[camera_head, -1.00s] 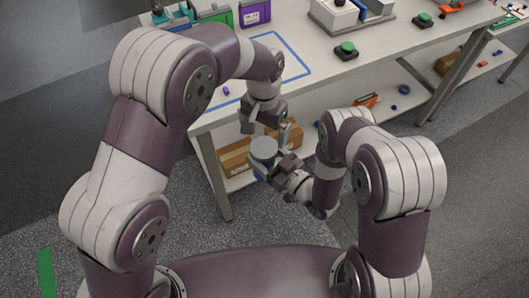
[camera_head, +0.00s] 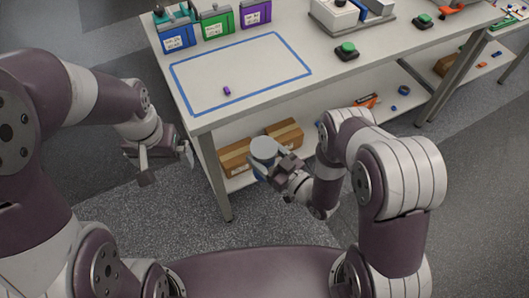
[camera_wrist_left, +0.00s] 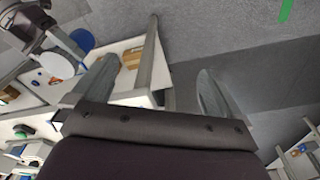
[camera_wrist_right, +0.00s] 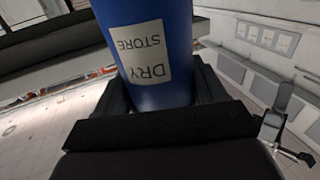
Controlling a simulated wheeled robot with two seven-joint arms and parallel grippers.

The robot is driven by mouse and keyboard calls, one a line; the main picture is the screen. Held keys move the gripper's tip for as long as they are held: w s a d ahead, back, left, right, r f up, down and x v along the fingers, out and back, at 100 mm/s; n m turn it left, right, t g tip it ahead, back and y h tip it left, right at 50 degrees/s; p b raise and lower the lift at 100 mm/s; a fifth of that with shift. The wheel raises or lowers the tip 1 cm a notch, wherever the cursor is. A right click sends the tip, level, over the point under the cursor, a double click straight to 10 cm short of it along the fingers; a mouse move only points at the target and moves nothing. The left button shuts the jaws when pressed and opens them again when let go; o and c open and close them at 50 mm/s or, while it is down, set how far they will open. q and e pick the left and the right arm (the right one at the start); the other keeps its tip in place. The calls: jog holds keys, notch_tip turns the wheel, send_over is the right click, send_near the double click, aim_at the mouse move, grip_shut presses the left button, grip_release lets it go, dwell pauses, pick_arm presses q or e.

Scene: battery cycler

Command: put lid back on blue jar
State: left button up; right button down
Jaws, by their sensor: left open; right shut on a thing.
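The blue jar (camera_head: 259,171) is held low in front of the table by my right gripper (camera_head: 281,167). Its "DRY STORE" label fills the right wrist view, where the blue wall (camera_wrist_right: 183,60) sits between the fingers. A pale grey-white disc, apparently the lid (camera_head: 264,149), covers the jar's top; I cannot tell how firmly it is seated. The left wrist view shows a white disc (camera_wrist_left: 57,65) beside a blue part (camera_wrist_left: 82,40) near my right gripper. My left gripper (camera_head: 167,163) is open and empty, left of the jar and apart from it.
The white table (camera_head: 290,92) has a blue taped outline with a small purple object (camera_head: 227,91) inside. Blue, green and purple boxes stand at its back left. Cardboard boxes (camera_head: 235,158) lie on the lower shelf behind the jar. Floor between my grippers is clear.

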jog(key=shift+d, duration=0.25)
jog(key=shift+w, duration=0.1)
jog(key=shift+a, duration=0.1)
jog(key=shift+w+d+m+h, duration=0.2)
jog(key=shift+d+m+h, duration=0.1)
jog(key=shift+d, duration=0.15)
pick_arm(q)
jog(key=shift+n, duration=0.3)
jog(key=s+f, duration=0.2)
jog(key=s, duration=0.1)
jog(key=shift+s+f, duration=0.15)
jog(key=shift+s, duration=0.15)
pick_arm(e)
jog(key=w+d+m+t+h, duration=0.1)
jog(key=d+m+t+h, duration=0.3)
jog(key=d+m+h, duration=0.3)
jog(key=d+h, duration=0.4)
jog(key=d, duration=0.3)
jog(key=shift+w, duration=0.2)
